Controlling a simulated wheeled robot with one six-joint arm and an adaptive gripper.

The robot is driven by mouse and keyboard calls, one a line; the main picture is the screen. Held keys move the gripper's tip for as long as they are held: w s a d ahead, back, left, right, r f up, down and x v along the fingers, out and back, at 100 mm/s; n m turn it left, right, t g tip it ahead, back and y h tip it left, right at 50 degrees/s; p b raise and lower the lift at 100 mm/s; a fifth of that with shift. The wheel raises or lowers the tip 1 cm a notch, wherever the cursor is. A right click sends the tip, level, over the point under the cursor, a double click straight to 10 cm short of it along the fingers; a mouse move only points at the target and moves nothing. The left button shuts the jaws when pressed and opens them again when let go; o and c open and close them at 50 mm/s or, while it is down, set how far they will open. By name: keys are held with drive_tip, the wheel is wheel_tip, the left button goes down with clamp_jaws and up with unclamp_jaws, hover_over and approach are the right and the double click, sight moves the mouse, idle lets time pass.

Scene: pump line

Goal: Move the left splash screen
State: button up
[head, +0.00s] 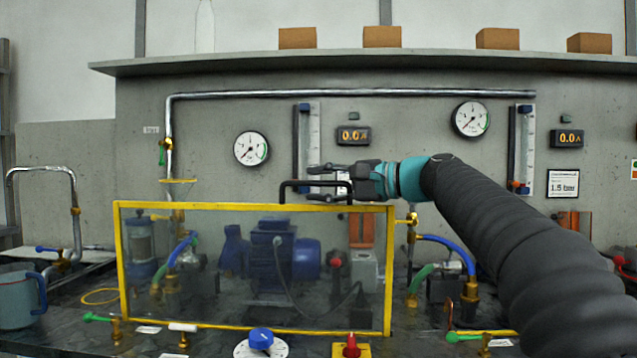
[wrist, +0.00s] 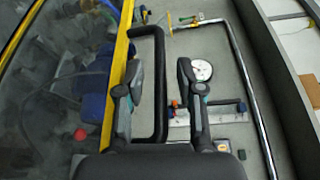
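The left splash screen (head: 255,270) is a clear panel in a yellow frame, standing upright on the bench in front of a blue pump. In the wrist view its yellow frame (wrist: 116,75) runs along the left. A black bar handle (head: 288,184) rises from its top edge and also shows in the wrist view (wrist: 160,60). My gripper (head: 325,183) is at the handle, pointing left in the head view. Its two fingers, also in the wrist view (wrist: 158,80), are open, one on each side of the handle bar. I see gaps between fingers and bar.
The blue pump (head: 270,258) stands behind the screen. A blue knob (head: 261,339) and a red knob (head: 351,346) are in front. A cup (head: 18,298) stands at the far left. A pipe (head: 330,93) and gauge (head: 251,149) are on the wall behind.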

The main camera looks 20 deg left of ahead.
drive_tip(key=shift+a, duration=0.25)
clamp_jaws()
drive_tip(key=shift+f, duration=0.1)
